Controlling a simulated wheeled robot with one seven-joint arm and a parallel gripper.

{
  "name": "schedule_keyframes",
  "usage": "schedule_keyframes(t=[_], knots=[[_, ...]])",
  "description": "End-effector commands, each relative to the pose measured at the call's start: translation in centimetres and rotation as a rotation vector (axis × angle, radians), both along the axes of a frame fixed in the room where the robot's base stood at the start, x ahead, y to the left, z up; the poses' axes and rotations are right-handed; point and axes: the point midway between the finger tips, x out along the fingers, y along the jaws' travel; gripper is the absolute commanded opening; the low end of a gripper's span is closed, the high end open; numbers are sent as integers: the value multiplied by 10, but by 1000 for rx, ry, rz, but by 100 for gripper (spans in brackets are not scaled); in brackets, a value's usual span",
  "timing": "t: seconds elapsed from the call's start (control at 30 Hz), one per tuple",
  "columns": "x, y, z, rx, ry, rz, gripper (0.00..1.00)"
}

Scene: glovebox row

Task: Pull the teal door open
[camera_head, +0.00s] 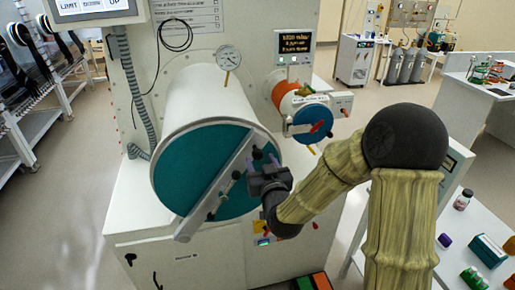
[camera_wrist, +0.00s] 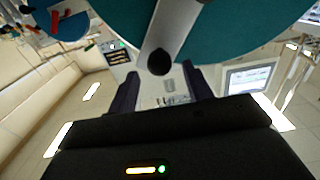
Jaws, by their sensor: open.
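The round teal door (camera_head: 185,175) closes the front of a large white cylinder and looks shut. A grey bar (camera_head: 218,188) runs diagonally across it, with dark knobs along it. My gripper (camera_head: 262,165) is at the bar's upper right part, close to the door's right side. In the wrist view the teal door (camera_wrist: 230,35) fills the top, with the bar (camera_wrist: 173,30) crossing it. A black knob (camera_wrist: 159,62) appears between my open fingers (camera_wrist: 159,85), slightly beyond their tips. I see no contact with it. The head view partly hides the knob behind my gripper.
A smaller cylinder with a blue door (camera_head: 313,123) and red handle sits right of the teal door. A pressure gauge (camera_head: 228,58) stands above the large cylinder. A white table (camera_head: 470,235) with bottles and boxes is at right. Open floor (camera_head: 65,215) lies at left.

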Motion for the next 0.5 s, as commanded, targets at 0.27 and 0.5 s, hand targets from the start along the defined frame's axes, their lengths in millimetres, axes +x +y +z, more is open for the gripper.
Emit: schedule_keyframes(t=[0.27,0.5], knots=[[37,11,2,2,2,0,50],[46,13,0,0,0,0,50]])
